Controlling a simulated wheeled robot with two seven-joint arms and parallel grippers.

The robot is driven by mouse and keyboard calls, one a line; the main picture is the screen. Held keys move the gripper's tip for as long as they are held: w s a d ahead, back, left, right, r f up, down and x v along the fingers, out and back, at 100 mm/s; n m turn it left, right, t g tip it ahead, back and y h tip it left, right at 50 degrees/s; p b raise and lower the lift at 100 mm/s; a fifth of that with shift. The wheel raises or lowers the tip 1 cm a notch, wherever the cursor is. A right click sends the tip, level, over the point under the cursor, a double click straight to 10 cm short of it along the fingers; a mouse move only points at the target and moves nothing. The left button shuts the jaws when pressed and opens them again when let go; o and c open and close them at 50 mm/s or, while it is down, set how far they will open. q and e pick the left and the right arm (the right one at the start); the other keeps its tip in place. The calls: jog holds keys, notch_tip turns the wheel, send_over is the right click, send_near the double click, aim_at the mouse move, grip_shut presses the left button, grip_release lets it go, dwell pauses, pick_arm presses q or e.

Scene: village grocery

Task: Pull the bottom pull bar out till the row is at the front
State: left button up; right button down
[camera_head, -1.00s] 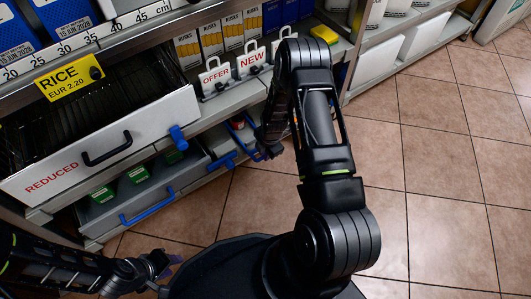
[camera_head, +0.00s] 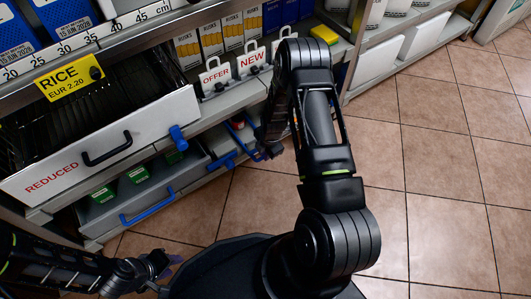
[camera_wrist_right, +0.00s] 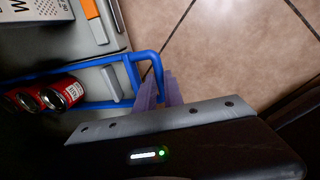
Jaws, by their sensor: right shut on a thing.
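In the right wrist view a blue pull bar (camera_wrist_right: 153,62) forms a loop at the front of a shelf row. Red cans (camera_wrist_right: 56,97) lie in that row, set back from the loop, with a grey block between. The purple fingers of my right gripper (camera_wrist_right: 166,90) are shut on the bar's front. In the head view my right gripper (camera_head: 264,150) is low at the shelf front, and my arm and hand hide most of the bar. My left gripper (camera_head: 165,266) is at the lower left, away from the shelf; its opening is unclear.
A white drawer marked REDUCED (camera_head: 90,150) juts out at left. Below it a grey tray (camera_head: 105,222) has a blue handle (camera_head: 148,208) and green boxes (camera_head: 138,173). Another blue bar (camera_head: 222,162) is beside it. Tiled floor (camera_head: 430,170) is clear at right.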

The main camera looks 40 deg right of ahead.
jog(key=shift+s, duration=0.1)
jog(key=s+p, duration=0.3)
jog(key=s, duration=1.2)
jog(key=shift+a+p, duration=0.15)
jog(key=shift+p, duration=0.15)
jog(key=c, duration=1.5)
grip_release()
jog(key=shift+o, duration=0.2)
notch_tip(320, 180, up, 8)
jog(key=s+p, duration=0.1)
jog(key=p, duration=0.2)
jog(key=shift+s+f, duration=0.15)
jog(key=shift+s, duration=0.05)
